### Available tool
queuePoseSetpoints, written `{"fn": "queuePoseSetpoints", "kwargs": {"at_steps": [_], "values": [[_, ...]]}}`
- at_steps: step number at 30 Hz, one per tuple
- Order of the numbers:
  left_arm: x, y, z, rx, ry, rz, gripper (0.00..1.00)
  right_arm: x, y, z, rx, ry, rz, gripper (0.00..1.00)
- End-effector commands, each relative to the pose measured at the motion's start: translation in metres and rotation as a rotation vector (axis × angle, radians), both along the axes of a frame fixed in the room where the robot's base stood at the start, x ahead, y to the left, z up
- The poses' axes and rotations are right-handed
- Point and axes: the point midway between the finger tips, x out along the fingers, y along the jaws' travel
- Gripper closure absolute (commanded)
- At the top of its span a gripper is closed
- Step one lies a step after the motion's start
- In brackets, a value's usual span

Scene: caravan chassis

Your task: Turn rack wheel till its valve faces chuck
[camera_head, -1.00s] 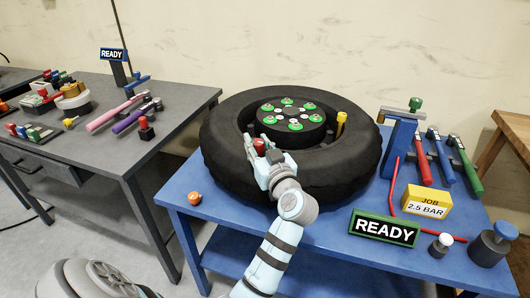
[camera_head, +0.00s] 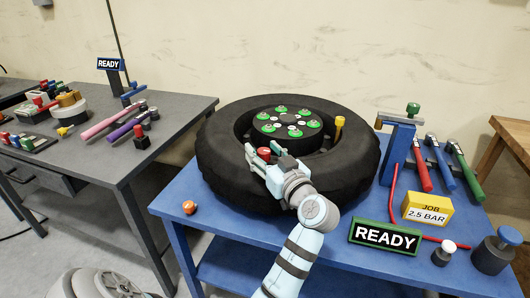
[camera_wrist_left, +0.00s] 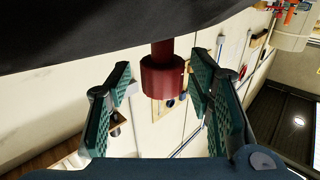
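The rack wheel, a black tyre (camera_head: 350,165) around a dark hub (camera_head: 290,125) with green-topped nuts, lies flat on the blue table. A yellow stem (camera_head: 339,127) stands at the hub's right, perhaps the valve. A red knob (camera_head: 264,153) is at the wheel's near left side. My left gripper (camera_head: 262,158) is at this knob. In the left wrist view the knob (camera_wrist_left: 162,78) is between its open fingers (camera_wrist_left: 160,105), with visible gaps on both sides. What is probably the chuck, a green-topped piece (camera_head: 412,109), is on a blue post right of the wheel. My right gripper is out of view.
The blue table (camera_head: 225,225) also carries a READY sign (camera_head: 385,236), a yellow JOB 2.5 BAR block (camera_head: 427,209), an orange knob (camera_head: 189,207) and several coloured-handled tools at right. A grey bench (camera_head: 180,125) with tools stands left.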

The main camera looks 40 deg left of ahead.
Motion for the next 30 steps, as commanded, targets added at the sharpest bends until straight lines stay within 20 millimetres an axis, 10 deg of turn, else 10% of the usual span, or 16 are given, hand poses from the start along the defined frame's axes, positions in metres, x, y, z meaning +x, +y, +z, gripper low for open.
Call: {"fn": "queuePoseSetpoints", "kwargs": {"at_steps": [8, 19, 30], "values": [[0.000, 0.000, 0.012, -0.001, -0.004, 0.001, 0.53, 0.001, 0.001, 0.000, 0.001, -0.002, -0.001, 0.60], [0.001, 0.000, 0.093, -0.001, -0.002, 0.000, 0.53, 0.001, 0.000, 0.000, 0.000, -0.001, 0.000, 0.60], [0.001, 0.000, 0.100, -0.001, 0.001, -0.001, 0.53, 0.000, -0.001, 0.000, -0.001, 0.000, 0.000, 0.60]]}}
